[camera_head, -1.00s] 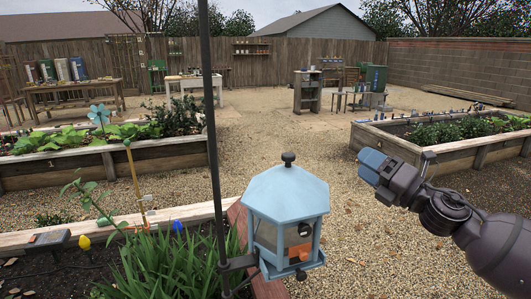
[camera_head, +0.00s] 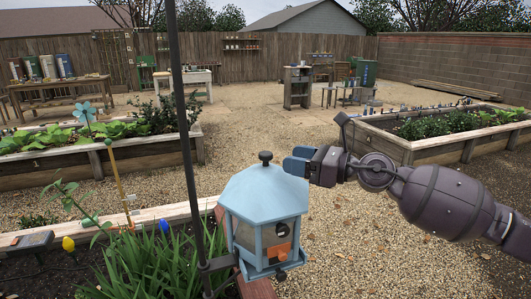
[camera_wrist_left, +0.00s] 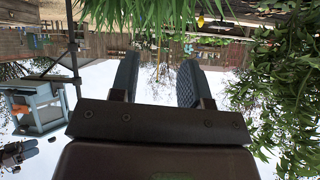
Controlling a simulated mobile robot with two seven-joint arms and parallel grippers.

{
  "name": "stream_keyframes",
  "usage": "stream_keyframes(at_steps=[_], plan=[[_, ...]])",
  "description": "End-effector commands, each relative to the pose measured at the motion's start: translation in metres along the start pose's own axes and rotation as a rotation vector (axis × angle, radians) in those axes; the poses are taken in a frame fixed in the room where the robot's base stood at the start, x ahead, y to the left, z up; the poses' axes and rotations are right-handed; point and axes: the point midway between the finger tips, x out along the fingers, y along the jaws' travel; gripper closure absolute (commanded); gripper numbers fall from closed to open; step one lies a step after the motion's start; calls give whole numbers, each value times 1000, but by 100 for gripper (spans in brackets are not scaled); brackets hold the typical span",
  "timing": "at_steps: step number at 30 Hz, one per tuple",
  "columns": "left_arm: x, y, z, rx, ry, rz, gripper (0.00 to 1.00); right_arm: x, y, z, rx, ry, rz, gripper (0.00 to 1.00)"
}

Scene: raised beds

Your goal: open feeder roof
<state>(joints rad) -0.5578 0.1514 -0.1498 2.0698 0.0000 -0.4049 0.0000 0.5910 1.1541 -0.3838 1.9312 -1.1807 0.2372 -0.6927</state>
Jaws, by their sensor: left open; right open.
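The light-blue feeder (camera_head: 243,236) hangs on a dark pole (camera_head: 190,150) in the head view, its six-sided roof (camera_head: 262,190) sitting down on the body. A dark knob (camera_head: 265,156) tops the roof. My right gripper (camera_head: 292,164) is open beside the roof's upper right side, close to the knob; I cannot tell whether it touches. The feeder also shows at the left of the left wrist view (camera_wrist_left: 38,108), upside down. My left gripper (camera_wrist_left: 157,82) is open with nothing between its fingers, and it is outside the head view.
A raised bed with a wooden edge (camera_head: 150,217) and long green leaves (camera_head: 150,265) lies left of the feeder. A pinwheel (camera_head: 84,113) stands on a stake there. Another raised bed (camera_head: 440,145) is at the right. Gravel (camera_head: 350,250) is open between them.

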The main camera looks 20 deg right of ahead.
Motion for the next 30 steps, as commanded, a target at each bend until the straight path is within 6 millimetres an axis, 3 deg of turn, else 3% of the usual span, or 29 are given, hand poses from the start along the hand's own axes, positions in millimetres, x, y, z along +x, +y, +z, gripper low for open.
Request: stream_keyframes(at_steps=[6,15,29,30], plan=[[-1,-1,-7,-1,12,-1,57,31,0,4,0,-5,1,42],[-8,-1,5,-12,-14,-7,57,68,0,2,2,-3,-1,42],[-7,-1,0,-11,-6,-6,57,78,0,0,3,-1,-1,42],[-7,-1,0,-10,-5,-6,57,78,0,0,3,-1,-1,47]])
